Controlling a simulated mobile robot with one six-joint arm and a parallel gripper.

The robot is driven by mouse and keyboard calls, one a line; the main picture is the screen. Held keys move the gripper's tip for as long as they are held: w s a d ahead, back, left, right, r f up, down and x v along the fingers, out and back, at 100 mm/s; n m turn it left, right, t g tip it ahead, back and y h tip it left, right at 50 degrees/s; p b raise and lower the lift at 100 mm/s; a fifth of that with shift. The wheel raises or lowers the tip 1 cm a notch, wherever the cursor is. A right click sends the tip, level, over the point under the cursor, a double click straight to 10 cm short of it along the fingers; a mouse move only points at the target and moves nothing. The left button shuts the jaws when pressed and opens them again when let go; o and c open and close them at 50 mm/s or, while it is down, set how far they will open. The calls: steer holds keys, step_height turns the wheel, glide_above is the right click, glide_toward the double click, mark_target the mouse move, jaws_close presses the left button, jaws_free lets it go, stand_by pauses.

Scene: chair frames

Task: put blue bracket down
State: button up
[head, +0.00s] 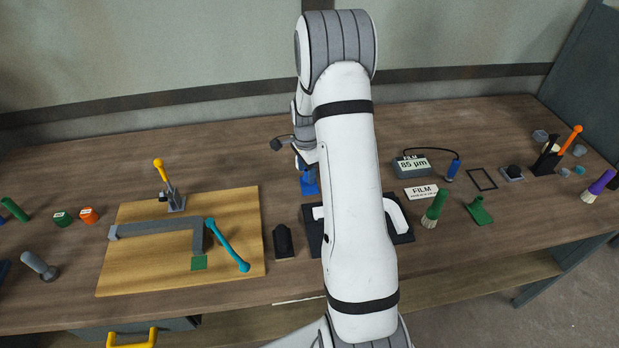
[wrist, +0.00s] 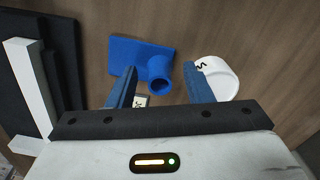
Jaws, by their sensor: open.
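The blue bracket (wrist: 139,55) lies on the wooden table in the wrist view, a flat plate with a short round socket at one corner. My gripper (wrist: 158,72) is open. Its two blue-grey fingers are apart, with the socket showing between and beyond the tips. I cannot tell whether either finger touches it. In the head view a part of the blue bracket (head: 309,184) shows behind my arm, just beyond the black tray. The gripper is mostly hidden there by my own arm.
A white round piece (wrist: 222,78) is close by the right finger. The black tray (head: 312,238) with white parts stands in front of the bracket. Left is a wooden board (head: 150,268) with a grey frame; right are a film gauge (head: 410,168) and a green brush (head: 435,208).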

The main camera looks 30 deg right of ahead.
steer(key=shift+f, duration=0.25)
steer(key=shift+c, duration=0.5)
jaws_close()
step_height(320, 180, up, 10)
steer(key=shift+r+b, duration=0.1)
steer(key=shift+b, duration=0.75)
